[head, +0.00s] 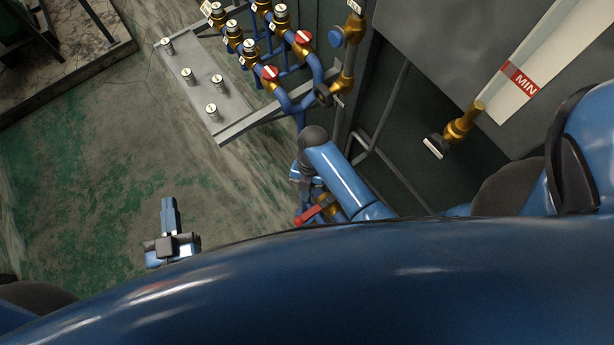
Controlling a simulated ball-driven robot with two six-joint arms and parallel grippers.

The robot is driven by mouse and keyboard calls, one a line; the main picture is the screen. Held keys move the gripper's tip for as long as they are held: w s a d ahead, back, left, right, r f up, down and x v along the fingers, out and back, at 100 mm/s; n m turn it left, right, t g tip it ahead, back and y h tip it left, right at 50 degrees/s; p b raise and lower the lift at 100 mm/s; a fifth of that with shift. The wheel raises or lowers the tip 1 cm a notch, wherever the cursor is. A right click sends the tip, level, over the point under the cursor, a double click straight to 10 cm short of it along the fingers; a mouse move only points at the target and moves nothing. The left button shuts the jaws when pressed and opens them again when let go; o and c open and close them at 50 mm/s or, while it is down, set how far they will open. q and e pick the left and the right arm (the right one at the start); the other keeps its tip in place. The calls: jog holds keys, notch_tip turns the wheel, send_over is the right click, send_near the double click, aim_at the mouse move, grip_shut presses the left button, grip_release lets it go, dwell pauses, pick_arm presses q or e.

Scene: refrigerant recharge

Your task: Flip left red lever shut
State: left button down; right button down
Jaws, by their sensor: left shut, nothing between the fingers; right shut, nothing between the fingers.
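A red lever (316,210) shows low in the middle of the head view, beside a brass fitting partly covered by my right arm. I see only this one lever and cannot tell whether it is the left one or how far it is turned. My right gripper (303,181) is shut and empty just above the lever in the picture. It is partly hidden, and I cannot tell whether it touches the lever. My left gripper (168,212) is shut and empty over the floor, well left of the lever.
Blue pipes with brass valves and red round knobs (270,73) stand at top centre, beside a grey plate (208,84) with several silver caps. A blue knob (336,38) sits to their right. A grey cabinet with a MIN gauge (519,79) fills the right. Green-stained floor (80,180) is clear at left.

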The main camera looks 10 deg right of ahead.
jog(key=shift+v, duration=2.85)
